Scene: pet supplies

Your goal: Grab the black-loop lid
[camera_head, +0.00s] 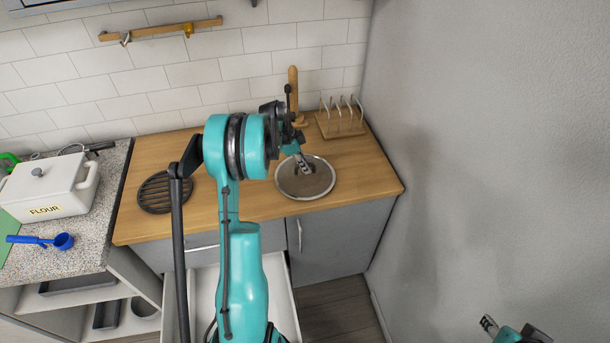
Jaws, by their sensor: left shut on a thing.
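The lid (318,183) is round and brownish with a pale metal rim. It lies on the wooden counter in the camera_head view, right of the middle. My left gripper (305,168) reaches down over the lid's middle and is shut on its loop handle. The fingers hide most of the loop. The lid looks flat on the counter; I cannot tell whether it is lifted. My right gripper (488,325) is at the lower right edge, far from the lid, only partly in view.
A dark slatted trivet (158,193) lies at the counter's left. A wooden rack (342,124) and upright wooden holder (293,90) stand behind the lid. A white flour box (45,186) and blue scoop (63,241) sit far left. A drawer (283,300) is open below. A grey wall (480,130) bounds the right.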

